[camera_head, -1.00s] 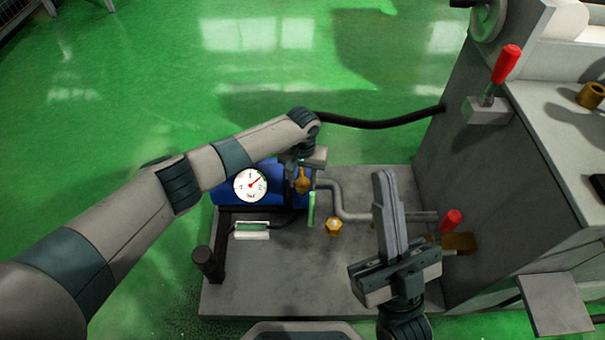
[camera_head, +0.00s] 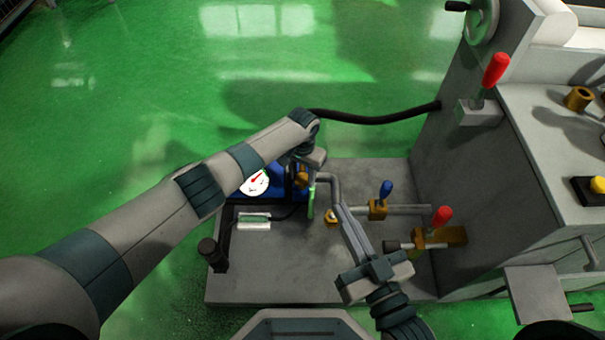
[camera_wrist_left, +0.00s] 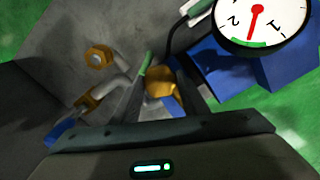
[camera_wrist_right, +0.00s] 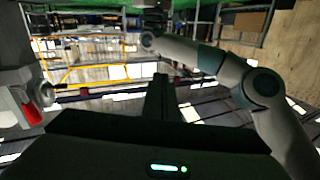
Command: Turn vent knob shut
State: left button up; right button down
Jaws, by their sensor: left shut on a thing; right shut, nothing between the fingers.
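The vent knob is the brass-coloured knob (camera_wrist_left: 162,84) beside the blue tank (camera_head: 270,180). In the left wrist view it sits between the fingers of my left gripper (camera_wrist_left: 160,98), which is shut on it. In the head view only a bit of the knob (camera_head: 302,179) shows behind my left gripper (camera_head: 304,172). My right gripper (camera_head: 341,208) is shut and empty, its fingers together above the grey base plate, right of the knob; its fingers (camera_wrist_right: 160,82) also show in the right wrist view.
A white gauge (camera_head: 254,184) with a red needle is partly covered by my left arm. A grey pipe (camera_head: 333,190), a blue-handled valve (camera_head: 385,190) and a red-handled valve (camera_head: 441,217) stand right of the knob. The grey machine (camera_head: 490,190) bounds the right side.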

pick_arm(q)
jog(key=shift+m, duration=0.7)
jog(key=m+p, duration=0.1)
jog(key=m, duration=0.2)
jog(key=shift+m, duration=0.3)
jog(key=m, duration=0.3)
jog(key=shift+m, duration=2.2)
pick_arm(e)
jog(key=shift+s+d+f+g+h, duration=0.1)
jog(key=shift+d+f+g+h, duration=0.1)
jog(key=shift+f+g, duration=0.45)
jog(key=shift+s+d+f+g+h, duration=0.1)
jog(key=shift+d+f+g, duration=0.2)
jog(key=shift+f, duration=0.7)
jog(key=shift+s+d+f+g+h, duration=0.1)
jog(key=shift+f+g, duration=0.45)
jog(key=shift+f, duration=0.25)
pick_arm(q)
jog(key=o, duration=1)
jog(key=shift+o, duration=0.2)
jog(key=shift+r, duration=0.2)
pick_arm(e)
jog(key=shift+f, duration=0.1)
